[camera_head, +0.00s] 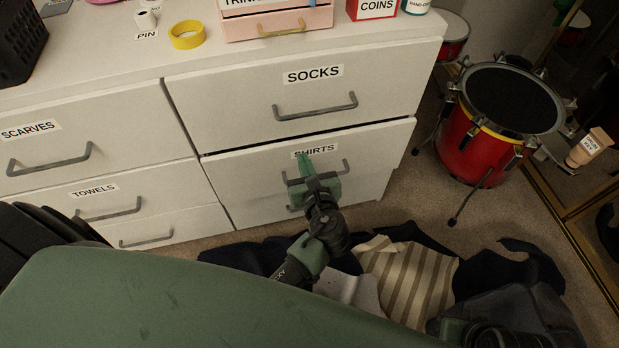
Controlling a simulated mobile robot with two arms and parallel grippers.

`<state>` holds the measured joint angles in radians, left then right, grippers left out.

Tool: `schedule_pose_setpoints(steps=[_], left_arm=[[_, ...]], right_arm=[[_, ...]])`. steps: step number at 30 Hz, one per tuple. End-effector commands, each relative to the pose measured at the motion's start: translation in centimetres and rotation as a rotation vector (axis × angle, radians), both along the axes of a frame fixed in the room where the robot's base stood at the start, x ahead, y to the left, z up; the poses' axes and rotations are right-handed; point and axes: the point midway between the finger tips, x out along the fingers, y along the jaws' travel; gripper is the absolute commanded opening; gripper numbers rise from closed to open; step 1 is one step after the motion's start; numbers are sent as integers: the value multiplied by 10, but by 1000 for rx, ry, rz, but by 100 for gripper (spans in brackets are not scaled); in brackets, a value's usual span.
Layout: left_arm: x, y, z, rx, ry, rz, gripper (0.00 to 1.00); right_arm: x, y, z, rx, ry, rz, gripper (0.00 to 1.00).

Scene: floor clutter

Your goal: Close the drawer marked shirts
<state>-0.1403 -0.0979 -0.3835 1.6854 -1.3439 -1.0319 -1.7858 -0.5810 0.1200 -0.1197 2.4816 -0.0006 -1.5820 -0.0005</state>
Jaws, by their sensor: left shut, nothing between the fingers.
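The white drawer labelled SHIRTS (260,180) is in the right column of the dresser, below the SOCKS drawer (240,98). A dark gap runs along its top edge, and its front seems to stand out slightly. Its grey bar handle (346,167) is partly hidden by my gripper. My left gripper (308,165) is shut and empty, with its green fingers in front of the drawer front, just under the label. I cannot tell whether it touches the front. My right gripper is not in view; dark parts at the bottom right seem to be my right arm.
A red drum (470,150) stands on the carpet right of the dresser. Clothes, including a striped one (410,280), lie on the floor before the drawers. A yellow tape roll (186,34), a pink box (275,22) and a COINS box (372,8) sit on top.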

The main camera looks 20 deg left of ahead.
Motion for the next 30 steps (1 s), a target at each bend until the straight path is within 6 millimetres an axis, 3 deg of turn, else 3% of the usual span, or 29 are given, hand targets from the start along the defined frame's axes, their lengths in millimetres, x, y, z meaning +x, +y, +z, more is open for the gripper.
schedule_pose_setpoints(steps=[7, 19, 25, 30], left_arm=[[22, 16, 0, 1, -1, 1, 0], [25, 18, 1, 0, 0, 0, 0], [41, 30, 6, 2, 0, -1, 0], [40, 29, 1, -1, -1, -1, 0]], right_arm=[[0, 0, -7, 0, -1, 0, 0], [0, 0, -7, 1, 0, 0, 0], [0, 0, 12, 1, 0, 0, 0], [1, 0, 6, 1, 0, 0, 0]])
